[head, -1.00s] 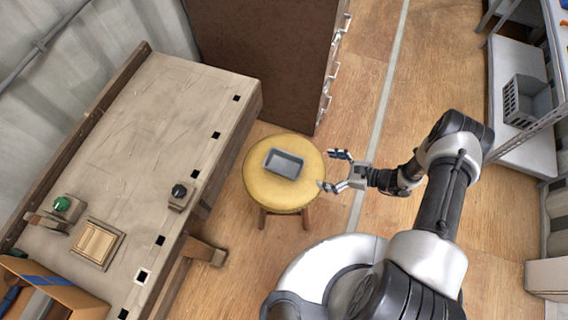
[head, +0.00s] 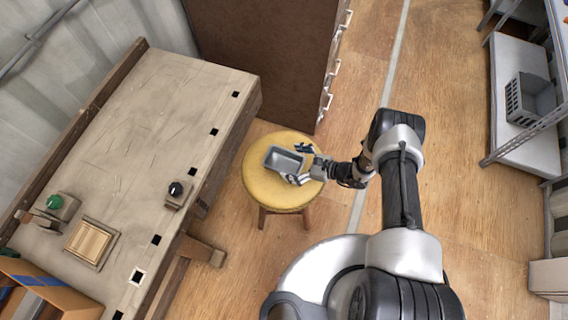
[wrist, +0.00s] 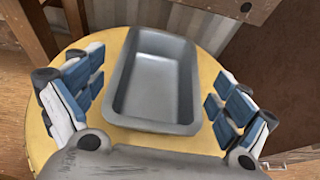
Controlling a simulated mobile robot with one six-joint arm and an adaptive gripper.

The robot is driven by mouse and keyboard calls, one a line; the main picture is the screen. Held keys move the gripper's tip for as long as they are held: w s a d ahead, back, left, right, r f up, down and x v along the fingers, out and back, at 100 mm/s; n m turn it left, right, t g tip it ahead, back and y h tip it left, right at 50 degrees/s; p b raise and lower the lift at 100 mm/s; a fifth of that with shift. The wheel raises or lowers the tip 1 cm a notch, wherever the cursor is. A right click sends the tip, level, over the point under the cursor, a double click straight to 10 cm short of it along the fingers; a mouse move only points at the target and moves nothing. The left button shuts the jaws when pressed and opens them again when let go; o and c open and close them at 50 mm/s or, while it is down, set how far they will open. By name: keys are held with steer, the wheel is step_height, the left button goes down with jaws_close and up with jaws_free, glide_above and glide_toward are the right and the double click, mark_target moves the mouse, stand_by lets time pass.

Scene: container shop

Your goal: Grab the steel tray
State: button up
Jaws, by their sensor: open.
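The steel tray (head: 284,160) is a small grey rectangular pan with raised walls, and it looks empty. It rests on the round yellow stool (head: 262,192). My gripper (head: 302,164) is open at the tray's right end in the head view. In the wrist view the tray (wrist: 155,80) lies ahead, between the two blue-padded fingers of my gripper (wrist: 158,100). A gap shows between each finger and the tray's sides, and the tray extends beyond the fingertips.
A brown cabinet (head: 260,60) stands behind. The floor to the right is clear up to the shelf with a grey crate (head: 530,98).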

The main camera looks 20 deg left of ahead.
mark_target(284, 165)
steer(key=x, duration=0.3)
steer(key=shift+a+f+b, duration=0.3)
steer(key=shift+b, duration=0.1)
steer(key=shift+w, duration=0.1)
steer(key=shift+c, duration=0.6)
steer(key=c, duration=1.2)
steer(key=shift+o, duration=0.2)
steer(key=shift+r, duration=0.1)
